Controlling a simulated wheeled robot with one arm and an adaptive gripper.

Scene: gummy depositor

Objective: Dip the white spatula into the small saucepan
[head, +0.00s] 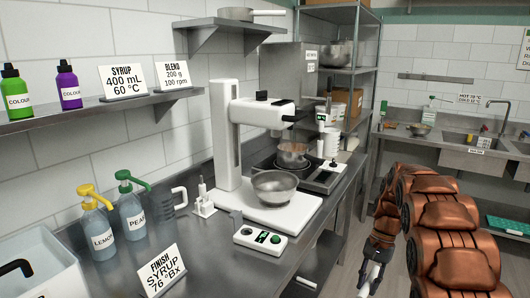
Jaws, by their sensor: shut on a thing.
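The small saucepan (292,155) is a copper-coloured pan on the dark hot plate at the back of the steel counter. My gripper (370,278) is low in the picture, right of the counter's front edge and well apart from the saucepan. It is shut on a slim pale thing, which I take for the white spatula; the small, partly cut-off view hides its full shape. No other white spatula shows clearly. The saucepan's contents are hard to make out.
A white mixer stand (225,135) with a steel bowl (274,189) stands left of the hot plate. A control box (260,239), syrup pump bottles (132,210) and a sign (163,270) line the counter (215,255). A sink (470,145) is at the back right.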

